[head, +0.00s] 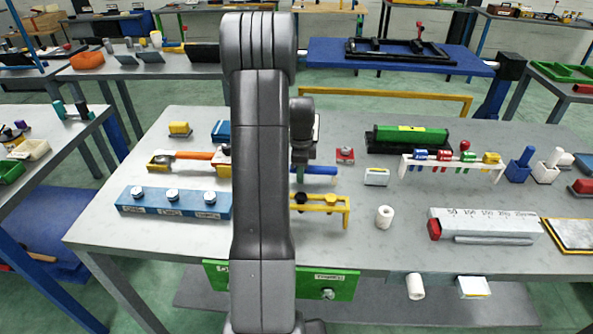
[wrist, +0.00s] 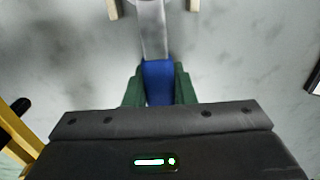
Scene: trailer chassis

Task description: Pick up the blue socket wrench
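The blue socket wrench shows in the wrist view, with its blue handle (wrist: 159,82) between my gripper's green fingers (wrist: 159,88). Both fingers appear to press against the handle's sides. Its grey metal shaft (wrist: 153,30) runs up out of the top of that view, so its far end is hidden there. In the head view, part of the blue handle (head: 319,170) shows just right of my arm, low over the table. My gripper is mostly hidden behind my arm links there. I cannot tell whether the wrench still touches its support.
A yellow stand (head: 322,204) is just in front of the wrench. A blue block with bolts (head: 174,203) and a tray with an orange-handled tool (head: 193,155) lie left. A white roll (head: 384,217) and a white rack (head: 452,165) stand right.

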